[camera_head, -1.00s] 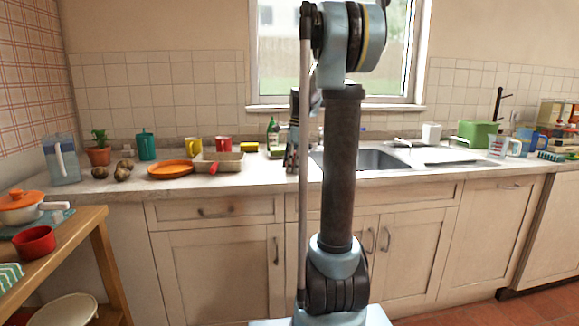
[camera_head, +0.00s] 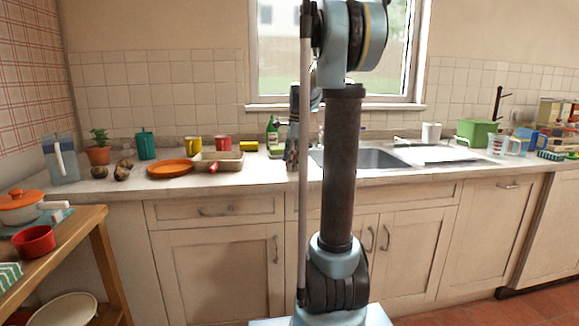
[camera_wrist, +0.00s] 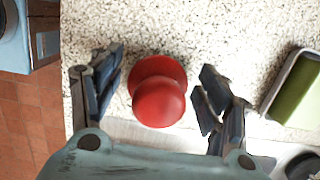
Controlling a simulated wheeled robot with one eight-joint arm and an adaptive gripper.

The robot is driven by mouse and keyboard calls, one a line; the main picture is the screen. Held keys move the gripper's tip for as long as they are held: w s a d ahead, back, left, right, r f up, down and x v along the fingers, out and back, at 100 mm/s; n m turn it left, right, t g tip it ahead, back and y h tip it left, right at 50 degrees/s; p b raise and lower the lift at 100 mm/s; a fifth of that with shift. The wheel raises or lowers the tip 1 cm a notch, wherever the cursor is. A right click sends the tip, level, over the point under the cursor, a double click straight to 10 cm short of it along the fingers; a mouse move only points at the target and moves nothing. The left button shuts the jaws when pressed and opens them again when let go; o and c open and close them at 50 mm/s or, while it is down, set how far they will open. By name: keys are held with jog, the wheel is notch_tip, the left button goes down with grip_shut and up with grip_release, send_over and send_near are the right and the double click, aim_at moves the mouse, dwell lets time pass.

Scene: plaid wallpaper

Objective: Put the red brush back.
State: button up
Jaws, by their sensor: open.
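The red brush (camera_wrist: 159,100) shows in the wrist view as a round red knob above a wider red disc, on the speckled counter. My gripper (camera_wrist: 162,72) is open, with one finger on each side of the brush and a gap on both sides. The knob hides part of the disc. In the head view, my gripper (camera_head: 291,155) is a dark shape over the counter left of the sink, partly hidden by my arm. I cannot make out the brush there.
In the wrist view, a pale tray (camera_wrist: 271,94) with a green inside lies right of my gripper. In the head view, a tan dish (camera_head: 235,164) with a red handle, an orange plate (camera_head: 170,169) and mugs stand left of my gripper. The sink (camera_head: 365,158) is to the right.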

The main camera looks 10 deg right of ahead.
aim_at(295, 151)
jog(key=r, duration=0.3)
jog(key=d+r, duration=0.1)
jog(key=r, duration=0.6)
jog(key=shift+d+r, duration=0.3)
jog(key=shift+r, duration=0.05)
jog(key=s+f+n+t+h, duration=0.1)
jog(key=s+f+n, duration=0.8)
jog(key=s+f, duration=0.5)
jog(key=s+a+f+n+t, duration=0.1)
jog(key=s+f+n, duration=0.8)
jog(key=s+f, duration=0.6)
jog(key=s, duration=0.5)
jog(key=shift+s+h, duration=0.4)
jog(key=shift+a, duration=0.1)
jog(key=shift+w+f, duration=0.15)
jog(key=shift+w, duration=0.25)
